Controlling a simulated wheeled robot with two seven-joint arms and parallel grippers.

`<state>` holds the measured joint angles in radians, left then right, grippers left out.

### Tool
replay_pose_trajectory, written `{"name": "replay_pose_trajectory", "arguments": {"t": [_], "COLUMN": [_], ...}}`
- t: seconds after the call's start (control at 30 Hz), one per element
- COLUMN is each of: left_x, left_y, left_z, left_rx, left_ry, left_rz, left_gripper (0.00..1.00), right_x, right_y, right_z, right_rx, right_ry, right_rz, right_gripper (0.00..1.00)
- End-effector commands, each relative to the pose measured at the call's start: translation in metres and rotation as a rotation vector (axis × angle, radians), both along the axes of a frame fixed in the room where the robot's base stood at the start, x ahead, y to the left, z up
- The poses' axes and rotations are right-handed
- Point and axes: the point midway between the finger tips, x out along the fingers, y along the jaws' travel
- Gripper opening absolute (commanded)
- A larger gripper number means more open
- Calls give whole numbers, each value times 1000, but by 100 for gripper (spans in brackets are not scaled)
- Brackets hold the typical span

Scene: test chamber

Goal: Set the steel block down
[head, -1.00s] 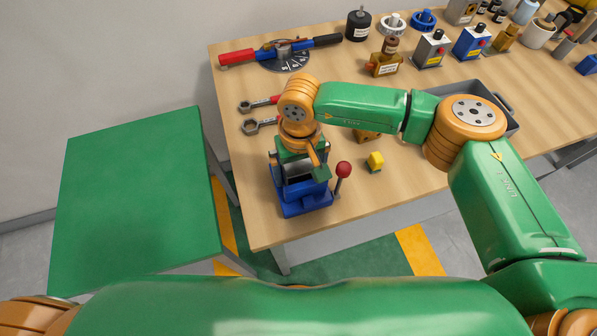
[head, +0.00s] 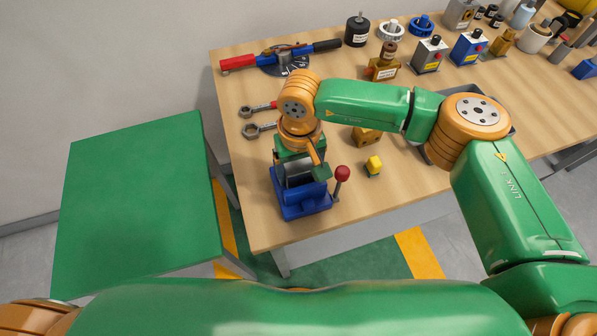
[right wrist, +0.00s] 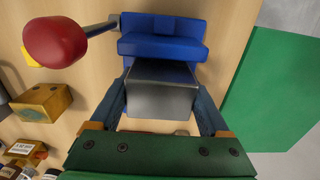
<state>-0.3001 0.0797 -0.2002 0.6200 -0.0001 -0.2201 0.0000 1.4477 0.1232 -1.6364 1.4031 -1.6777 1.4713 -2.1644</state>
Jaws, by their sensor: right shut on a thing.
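The steel block (right wrist: 160,92) is a plain grey block, held between the two fingers of my right gripper (right wrist: 162,105) in the right wrist view. In the head view my right gripper (head: 301,172) points down over a blue vise (head: 304,207) near the table's front left corner, and hides much of the block. The vise (right wrist: 163,45) has a red-knobbed handle (head: 342,174). The block's far end is at the vise's blue jaw; I cannot tell whether it touches or rests on anything. My left gripper is out of view.
A green table (head: 135,205) stands left of the wooden bench (head: 245,180), its top bare. A small yellow block (head: 374,166) and a brass block (head: 366,137) lie right of the vise. Two wrenches (head: 262,129) lie behind it. A grey tray (head: 433,153) is partly behind my arm.

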Motion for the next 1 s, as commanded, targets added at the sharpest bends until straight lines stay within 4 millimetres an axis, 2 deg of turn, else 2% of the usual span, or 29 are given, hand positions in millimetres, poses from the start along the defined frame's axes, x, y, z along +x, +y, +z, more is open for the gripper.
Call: {"name": "replay_pose_trajectory", "arguments": {"t": [1.0], "left_x": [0], "left_y": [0], "left_z": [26], "left_rx": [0], "left_ry": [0], "left_rz": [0], "left_gripper": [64], "right_x": [1], "right_y": [0], "right_z": [53], "right_rx": [0], "right_ry": [-2], "right_rz": [0], "right_gripper": [31]}}
